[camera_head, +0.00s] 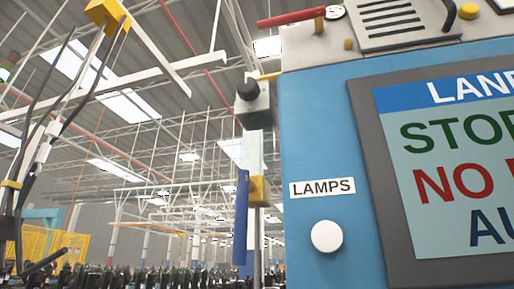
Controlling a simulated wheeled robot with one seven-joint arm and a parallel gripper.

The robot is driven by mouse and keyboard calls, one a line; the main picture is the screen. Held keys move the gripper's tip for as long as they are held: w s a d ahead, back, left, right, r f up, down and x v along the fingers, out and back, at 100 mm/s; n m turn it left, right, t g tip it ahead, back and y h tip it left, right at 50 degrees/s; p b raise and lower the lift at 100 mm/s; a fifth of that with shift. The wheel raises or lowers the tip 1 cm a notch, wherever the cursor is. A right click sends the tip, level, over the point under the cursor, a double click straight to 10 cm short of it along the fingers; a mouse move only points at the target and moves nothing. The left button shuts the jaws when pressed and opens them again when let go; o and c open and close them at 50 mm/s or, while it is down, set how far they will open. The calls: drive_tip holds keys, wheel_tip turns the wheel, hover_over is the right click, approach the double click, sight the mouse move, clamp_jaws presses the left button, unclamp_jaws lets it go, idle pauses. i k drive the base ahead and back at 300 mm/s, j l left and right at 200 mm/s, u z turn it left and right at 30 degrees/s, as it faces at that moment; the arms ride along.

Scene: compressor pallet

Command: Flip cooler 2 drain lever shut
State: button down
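No label reading cooler 2 shows, so I cannot tell which lever is its drain lever. A long blue lever (241,218) hangs straight down beside a yellow fitting (259,190), left of the blue cabinet. A red lever (291,18) lies nearly level, with a slight tilt, on a yellow stem (319,22) above the cabinet. My gripper is not in view.
The blue cabinet (310,120) fills the right side, with a LAMPS label (322,187), a white round button (327,236) and a large sign panel (455,170). A grey box with a black knob (250,92) stands left of it. Black cables (70,95) hang at far left.

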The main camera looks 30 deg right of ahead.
sight(245, 185)
drive_tip(key=k+j+u, duration=0.1)
drive_tip(key=k+j, duration=0.3)
drive_tip(key=j, duration=0.25)
drive_tip(key=k+j+u, duration=0.15)
drive_tip(key=j, duration=0.2)
